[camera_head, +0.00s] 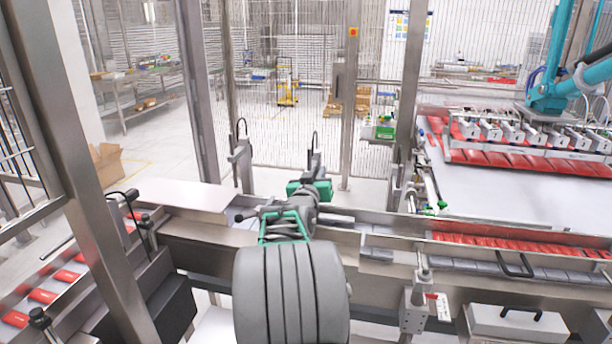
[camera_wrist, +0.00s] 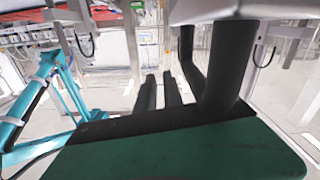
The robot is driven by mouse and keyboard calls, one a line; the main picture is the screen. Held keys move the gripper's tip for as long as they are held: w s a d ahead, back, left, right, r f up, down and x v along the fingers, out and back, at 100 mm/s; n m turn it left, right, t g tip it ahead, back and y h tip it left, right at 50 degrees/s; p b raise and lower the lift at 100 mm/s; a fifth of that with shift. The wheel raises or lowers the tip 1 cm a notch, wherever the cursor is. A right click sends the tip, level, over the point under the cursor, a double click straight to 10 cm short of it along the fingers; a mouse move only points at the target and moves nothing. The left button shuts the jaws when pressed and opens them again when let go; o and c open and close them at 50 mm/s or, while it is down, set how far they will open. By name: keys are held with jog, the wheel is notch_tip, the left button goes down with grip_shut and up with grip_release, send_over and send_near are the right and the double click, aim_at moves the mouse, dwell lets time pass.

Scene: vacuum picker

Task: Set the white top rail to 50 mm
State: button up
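My gripper (camera_head: 308,188), green and dark, is at the end of my outstretched arm in the middle of the head view, over the conveyor. In the wrist view its dark fingers (camera_wrist: 185,85) rise from the green body. The finger parts stand apart, with nothing seen held between them. I cannot pick out the white top rail with certainty. A pale metal rail (camera_head: 520,232) runs along the far side of the conveyor, right of my gripper. No 50 mm scale reading is legible. My arm hides part of the conveyor.
Red packs (camera_head: 500,243) lie in the conveyor channel at the right. A clamp post (camera_head: 418,300) and a white box with a black handle (camera_head: 520,322) stand in front. Upright posts (camera_head: 240,160) stand close behind my gripper. A teal robot arm (camera_head: 550,90) is at the upper right.

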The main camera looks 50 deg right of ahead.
jog(key=shift+w+a+f, duration=0.2)
jog(key=shift+w+f, duration=0.1)
jog(key=shift+f, duration=0.2)
jog(key=shift+c, duration=0.8)
jog(key=a, duration=0.1)
jog(key=a+r, duration=0.1)
jog(key=a, duration=0.1)
jog(key=a+r, duration=0.1)
jog(key=a, duration=0.1)
jog(key=shift+w+r, duration=0.15)
jog(key=shift+w, duration=0.25)
grip_shut()
jog(key=shift+d+f, duration=0.2)
jog(key=shift+d, duration=0.25)
jog(key=shift+d+f, duration=0.2)
jog(key=shift+d, duration=0.25)
jog(key=shift+a+r, duration=0.25)
jog(key=shift+a, duration=0.2)
jog(key=shift+d+f, duration=0.15)
jog(key=shift+d, duration=0.1)
jog(key=shift+a, duration=0.1)
